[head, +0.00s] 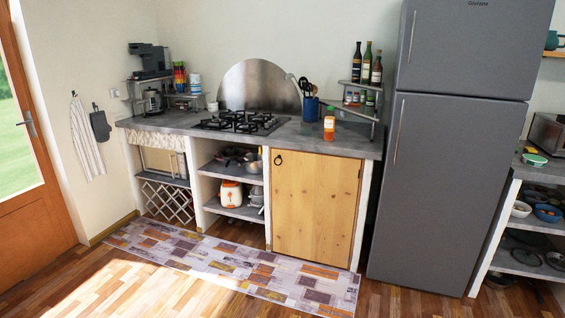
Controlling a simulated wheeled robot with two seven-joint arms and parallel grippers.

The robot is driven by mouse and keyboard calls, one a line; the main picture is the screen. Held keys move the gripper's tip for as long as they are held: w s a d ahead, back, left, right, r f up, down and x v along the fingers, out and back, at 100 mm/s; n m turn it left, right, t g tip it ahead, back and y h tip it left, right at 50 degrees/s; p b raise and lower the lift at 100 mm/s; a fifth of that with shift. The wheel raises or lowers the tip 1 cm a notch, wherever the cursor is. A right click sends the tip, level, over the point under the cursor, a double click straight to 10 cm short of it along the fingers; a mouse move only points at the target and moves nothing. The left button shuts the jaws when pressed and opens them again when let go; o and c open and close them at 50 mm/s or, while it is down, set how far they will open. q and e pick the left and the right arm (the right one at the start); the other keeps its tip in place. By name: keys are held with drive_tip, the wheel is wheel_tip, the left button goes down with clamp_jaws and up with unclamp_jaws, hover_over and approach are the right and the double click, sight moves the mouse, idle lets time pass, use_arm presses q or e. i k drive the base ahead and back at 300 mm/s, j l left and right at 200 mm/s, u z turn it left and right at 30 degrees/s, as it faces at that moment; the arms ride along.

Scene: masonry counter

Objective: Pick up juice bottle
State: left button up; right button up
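Neither of my grippers shows in the head view.
A gas hob (241,122) is left of the bottle. A corner shelf (352,109) with dark bottles and jars stands behind it, right of it. A tall grey fridge (445,180) stands right of the counter. A patterned rug (225,265) lies on the open floor in front.

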sight(330, 118)
drive_tip(key=i+u, duration=0.1)
drive_tip(key=i, duration=2.45)
